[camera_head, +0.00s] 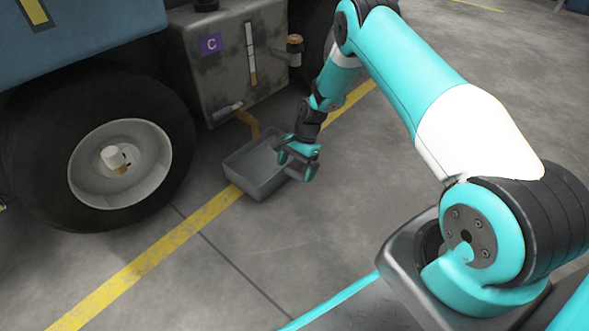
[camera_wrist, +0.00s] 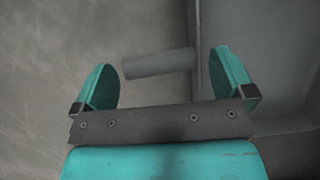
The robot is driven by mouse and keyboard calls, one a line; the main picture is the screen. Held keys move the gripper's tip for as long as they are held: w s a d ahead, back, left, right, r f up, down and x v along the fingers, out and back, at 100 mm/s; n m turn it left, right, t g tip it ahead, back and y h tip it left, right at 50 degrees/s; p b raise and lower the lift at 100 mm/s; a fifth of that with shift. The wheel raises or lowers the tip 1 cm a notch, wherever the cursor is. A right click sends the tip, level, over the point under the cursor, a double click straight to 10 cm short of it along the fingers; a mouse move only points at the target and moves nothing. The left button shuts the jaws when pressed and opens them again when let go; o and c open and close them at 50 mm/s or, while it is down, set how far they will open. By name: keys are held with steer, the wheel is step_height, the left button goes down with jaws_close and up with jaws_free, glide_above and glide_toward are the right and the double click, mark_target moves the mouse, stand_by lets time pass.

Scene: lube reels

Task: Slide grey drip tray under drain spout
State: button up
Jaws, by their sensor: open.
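The grey drip tray (camera_head: 240,181) sits on the floor below the tank, across the yellow line. The drain spout (camera_head: 228,111) sticks out low on the tank's near side, above and behind the tray's far left corner. My gripper (camera_head: 299,163) is at the tray's right side, low over it. In the wrist view my gripper (camera_wrist: 165,75) is open. A grey bar-like handle (camera_wrist: 155,64) of the tray lies between the fingers, with a gap on the left side. The tray's wall (camera_wrist: 203,40) and inside show at the right.
The grimy tank (camera_head: 225,60) has a purple C label and a gauge. A large black wheel (camera_head: 170,120) stands left of the tray. A brownish-yellow streak (camera_head: 246,120) shows below the spout. The floor in front and to the right is clear.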

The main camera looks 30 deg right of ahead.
steer(key=p+v, duration=0.8)
steer(key=v, duration=0.7)
steer(key=shift+r, duration=0.2)
steer(key=s+a+r+n+p, duration=0.25)
steer(key=a+r, duration=0.25)
steer(key=r, duration=0.5)
steer(key=s+a+r+n+p, duration=0.25)
steer(key=a+r+n, duration=0.2)
steer(key=r, duration=0.65)
steer(key=s+a+r+n+p, duration=0.25)
steer(key=a+r, duration=0.25)
steer(key=r, duration=0.5)
steer(key=s+a+r+n+t+p, duration=0.1)
steer(key=s+a+r+n+p, duration=0.25)
steer(key=s+r, duration=0.35)
steer(key=s+a+r+n+p, duration=0.2)
steer(key=s+r+n, duration=0.25)
steer(key=s, duration=0.55)
steer(key=s+a+r+n+t+p, duration=0.1)
steer(key=s+a+r+n+p, duration=0.2)
steer(key=s+r, duration=0.45)
step_height(320, 180, up, 36)
steer(key=p, duration=3.7)
steer(key=shift+w+d+r, duration=0.2)
steer(key=shift+d, duration=0.15)
